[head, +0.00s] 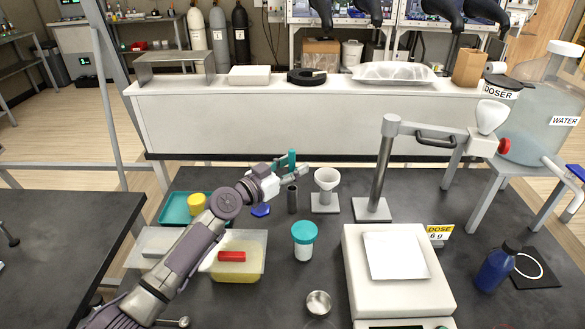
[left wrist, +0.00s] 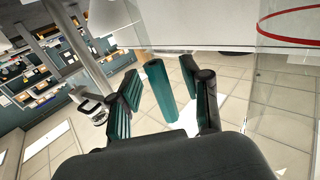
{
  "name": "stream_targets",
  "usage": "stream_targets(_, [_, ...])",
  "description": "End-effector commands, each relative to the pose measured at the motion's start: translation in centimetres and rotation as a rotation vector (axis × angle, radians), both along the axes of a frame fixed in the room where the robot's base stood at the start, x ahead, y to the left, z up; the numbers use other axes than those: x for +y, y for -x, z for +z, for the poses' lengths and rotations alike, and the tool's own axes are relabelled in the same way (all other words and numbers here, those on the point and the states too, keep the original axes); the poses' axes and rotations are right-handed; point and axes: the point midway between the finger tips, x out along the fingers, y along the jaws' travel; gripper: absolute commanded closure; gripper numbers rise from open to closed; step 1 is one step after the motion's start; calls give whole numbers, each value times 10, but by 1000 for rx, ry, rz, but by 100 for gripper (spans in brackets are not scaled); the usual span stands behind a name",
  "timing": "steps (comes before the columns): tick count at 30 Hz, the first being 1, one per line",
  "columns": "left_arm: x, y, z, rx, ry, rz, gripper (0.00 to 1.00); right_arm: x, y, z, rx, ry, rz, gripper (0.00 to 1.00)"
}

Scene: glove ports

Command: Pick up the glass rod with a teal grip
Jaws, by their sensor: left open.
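The glass rod's teal grip (head: 291,160) stands upright above a dark cylindrical holder (head: 292,199) on the black bench; the rod below the grip is hard to make out. My left gripper (head: 290,171) is open at the height of the grip, above the holder. In the left wrist view the teal grip (left wrist: 157,88) stands between the two open fingers (left wrist: 166,84), with gaps visible on both sides. My right gripper is not in view.
A white funnel on a stand (head: 326,181) is close right of the holder. A post with the doser arm (head: 382,165) and a balance (head: 400,285) are further right. A teal tray (head: 170,211) lies left.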

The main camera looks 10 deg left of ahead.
Motion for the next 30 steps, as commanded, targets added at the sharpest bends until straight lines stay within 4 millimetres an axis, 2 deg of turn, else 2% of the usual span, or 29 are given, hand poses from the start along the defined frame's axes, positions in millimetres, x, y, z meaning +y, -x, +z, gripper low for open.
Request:
stream_targets(7, [-1, -1, -1, 1, -1, 0, 54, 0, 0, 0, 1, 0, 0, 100])
stream_targets(15, [0, -1, -1, 1, -1, 0, 99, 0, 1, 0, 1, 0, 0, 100])
stream_targets(25, [0, -1, 3, -1, -1, 0, 100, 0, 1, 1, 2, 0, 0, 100])
stream_targets(30, [-1, -1, 28, -5, -2, -1, 100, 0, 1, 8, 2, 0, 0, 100])
